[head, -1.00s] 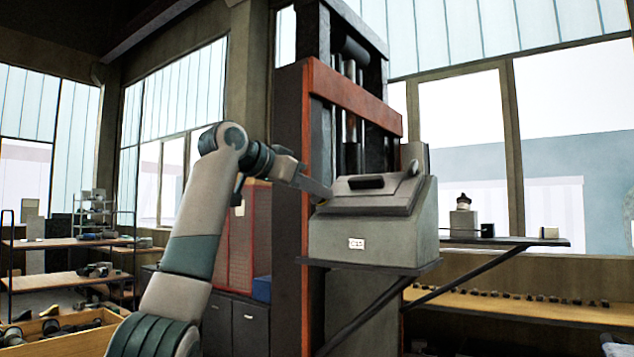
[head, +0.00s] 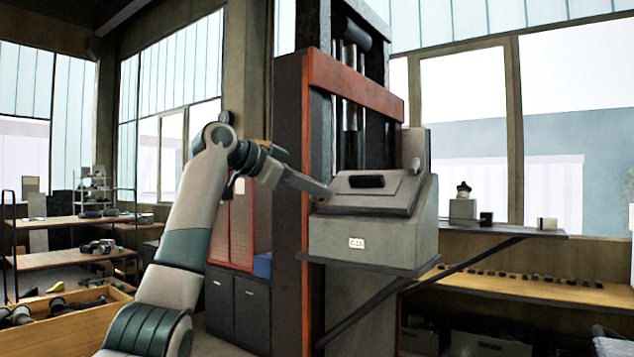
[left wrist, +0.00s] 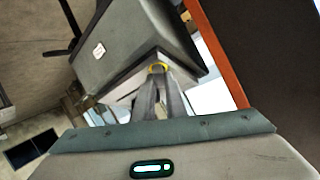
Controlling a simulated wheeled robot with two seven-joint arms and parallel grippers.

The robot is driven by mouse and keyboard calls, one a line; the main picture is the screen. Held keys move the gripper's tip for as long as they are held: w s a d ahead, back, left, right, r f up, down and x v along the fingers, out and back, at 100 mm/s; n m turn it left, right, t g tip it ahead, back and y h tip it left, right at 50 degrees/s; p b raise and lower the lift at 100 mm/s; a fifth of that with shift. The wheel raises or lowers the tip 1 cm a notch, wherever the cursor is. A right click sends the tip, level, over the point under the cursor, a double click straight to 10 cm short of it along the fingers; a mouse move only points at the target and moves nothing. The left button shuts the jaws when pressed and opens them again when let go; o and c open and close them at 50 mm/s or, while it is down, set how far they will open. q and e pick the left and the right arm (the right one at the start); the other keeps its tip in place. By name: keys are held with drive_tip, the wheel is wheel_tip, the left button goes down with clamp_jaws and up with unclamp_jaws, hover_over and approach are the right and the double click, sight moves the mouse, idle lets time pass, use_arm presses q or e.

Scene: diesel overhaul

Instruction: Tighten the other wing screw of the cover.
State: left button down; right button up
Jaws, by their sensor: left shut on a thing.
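The grey box (head: 370,240) with a sloped cover (head: 400,187) and a dark handle stands on a bracket shelf against the press column. My left gripper (head: 324,194) is at the left edge of the cover. The fingers hide most of the screw. My right gripper is in neither view.
The red-framed press column (head: 310,200) rises close behind my left gripper. A narrow shelf (head: 500,229) with small parts extends right of the box. A wooden bench (head: 530,286) lies below it. A wooden crate (head: 75,325) of parts is at lower left.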

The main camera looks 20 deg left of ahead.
use_arm(q)
drive_tip(key=shift+w+m+g+h+p, duration=0.1)
drive_tip(key=shift+m+g+h+p, duration=0.2)
drive_tip(key=shift+m+g+p, duration=1.4)
drive_tip(key=shift+f+t+p, duration=0.1)
drive_tip(key=shift+t+p, duration=0.6)
drive_tip(key=shift+p, duration=0.25)
drive_tip(key=shift+f+m+g, duration=0.25)
drive_tip(key=shift+m+g, duration=0.05)
drive_tip(key=shift+m, duration=0.1)
drive_tip(key=shift+d+f, duration=0.1)
drive_tip(key=c, duration=1.7)
unclamp_jaws()
drive_tip(key=shift+o, duration=0.4)
drive_tip(key=shift+s+r, duration=0.2)
drive_tip(key=shift+r, duration=0.05)
drive_tip(key=shift+w, duration=0.1)
drive_tip(key=shift+r, duration=0.2)
